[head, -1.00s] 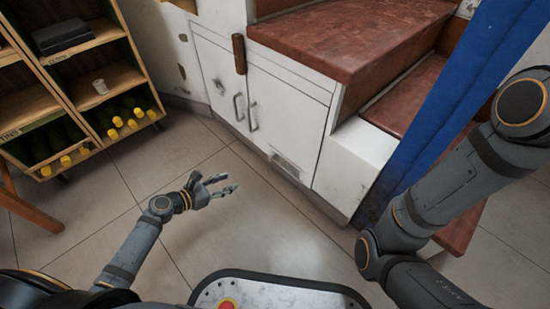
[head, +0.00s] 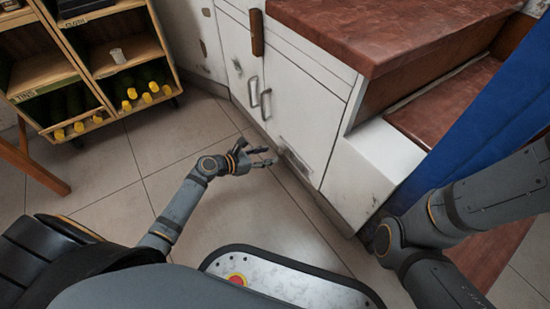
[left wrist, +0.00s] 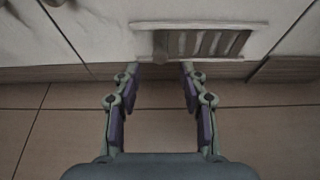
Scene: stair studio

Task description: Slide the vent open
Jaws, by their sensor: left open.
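The vent (head: 297,164) is a small slatted grille low on the white cabinet door under the stairs. In the left wrist view the vent (left wrist: 198,43) shows several upright slats in a frame, with a plain upright bar at its left end. My left gripper (head: 272,157) is open and empty, low over the floor just left of the vent. In the left wrist view its two fingers (left wrist: 160,68) point at the vent's lower edge, apart from each other, with nothing between them. I cannot tell whether a fingertip touches the door. My right gripper is out of view.
The white cabinet (head: 310,105) has two door handles (head: 266,104) above left of the vent. Red-brown steps (head: 385,30) rise above it, and a blue cloth (head: 490,130) hangs at right. A wooden shelf (head: 80,75) stands at left. The tiled floor (head: 110,165) between is clear.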

